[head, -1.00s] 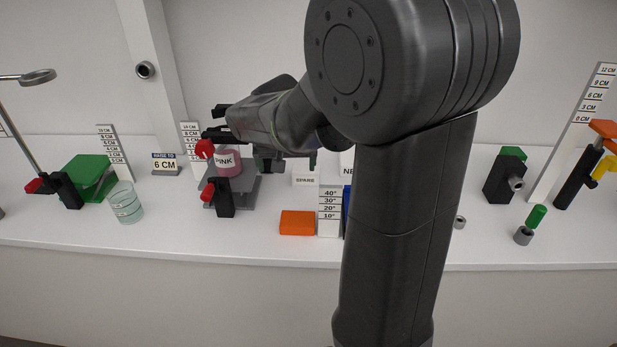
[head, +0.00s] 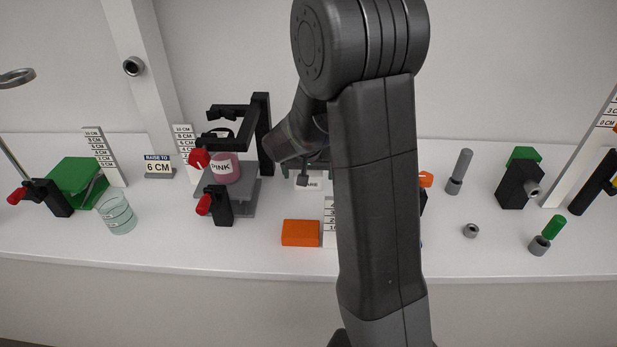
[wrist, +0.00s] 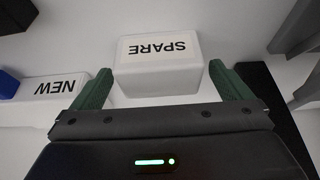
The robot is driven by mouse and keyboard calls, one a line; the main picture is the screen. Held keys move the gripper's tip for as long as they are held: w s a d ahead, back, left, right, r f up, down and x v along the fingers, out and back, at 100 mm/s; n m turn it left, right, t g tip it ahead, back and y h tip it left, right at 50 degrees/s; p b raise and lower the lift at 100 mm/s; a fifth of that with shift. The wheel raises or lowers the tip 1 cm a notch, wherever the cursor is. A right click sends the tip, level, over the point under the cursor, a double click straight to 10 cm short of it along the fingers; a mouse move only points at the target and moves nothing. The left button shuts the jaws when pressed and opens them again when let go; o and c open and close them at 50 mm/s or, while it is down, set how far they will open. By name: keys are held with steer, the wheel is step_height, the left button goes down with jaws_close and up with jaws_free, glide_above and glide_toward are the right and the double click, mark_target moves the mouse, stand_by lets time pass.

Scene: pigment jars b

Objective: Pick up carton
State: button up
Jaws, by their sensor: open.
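A white box-shaped carton marked SPARE (wrist: 158,76) shows upside down in the middle of the wrist view. In the head view only a small part of the SPARE carton (head: 314,185) shows beside my arm. My gripper (wrist: 160,70) is open, with one green finger to each side of the carton's near part. I cannot tell whether either finger touches it. In the head view my gripper (head: 303,178) is low at the carton, partly hidden by my own arm.
A white block marked NEW (wrist: 62,88) lies close to my left finger in the wrist view. In the head view a black stand (head: 263,135) with a pink jar (head: 225,168) is left of the gripper. An orange block (head: 300,233) lies in front.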

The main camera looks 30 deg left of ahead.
steer(key=shift+c, duration=0.2)
steer(key=c, duration=1)
